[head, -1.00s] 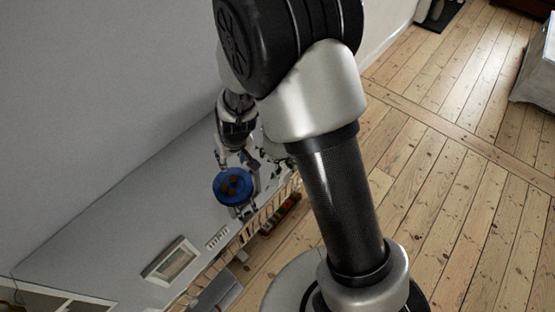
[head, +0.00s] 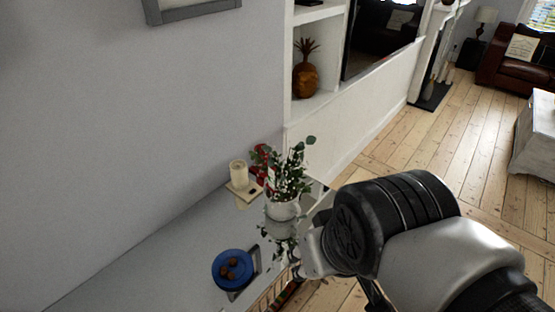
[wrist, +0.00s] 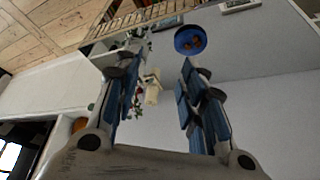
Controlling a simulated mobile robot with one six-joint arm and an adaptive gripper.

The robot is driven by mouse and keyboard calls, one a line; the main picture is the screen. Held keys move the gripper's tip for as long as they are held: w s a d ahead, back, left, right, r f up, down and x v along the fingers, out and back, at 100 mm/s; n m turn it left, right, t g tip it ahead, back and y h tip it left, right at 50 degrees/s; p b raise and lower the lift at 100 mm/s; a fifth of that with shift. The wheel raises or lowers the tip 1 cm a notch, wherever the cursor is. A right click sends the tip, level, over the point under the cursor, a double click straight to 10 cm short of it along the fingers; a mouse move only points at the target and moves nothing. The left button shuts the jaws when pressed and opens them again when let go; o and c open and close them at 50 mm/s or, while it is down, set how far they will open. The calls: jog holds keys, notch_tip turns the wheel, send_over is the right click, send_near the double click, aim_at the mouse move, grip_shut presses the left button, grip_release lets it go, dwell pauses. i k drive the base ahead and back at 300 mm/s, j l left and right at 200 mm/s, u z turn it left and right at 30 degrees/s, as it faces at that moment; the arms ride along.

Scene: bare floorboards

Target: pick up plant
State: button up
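The plant (head: 290,180), green leaves in a white pot (head: 283,210), stands upright near the far end of the grey table in the head view. Its lower right is close to my arm in the picture. In the wrist view, some green leaves show near the left finger, and the pot is not clear there. My gripper (wrist: 158,70) is open in the wrist view, its two blue-padded fingers apart with nothing held between them. In the head view my own arm hides most of the gripper.
A candle (head: 238,174) on a small stand and red flowers sit beside the plant. A blue plate (head: 226,280) with brown balls is nearer on the grey table (head: 150,275). A wall shelf (head: 307,112) holds a pineapple ornament (head: 306,76).

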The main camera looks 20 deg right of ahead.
aim_at(282, 193)
jog(key=i+l+u, duration=0.85)
jog(key=l+u, duration=0.2)
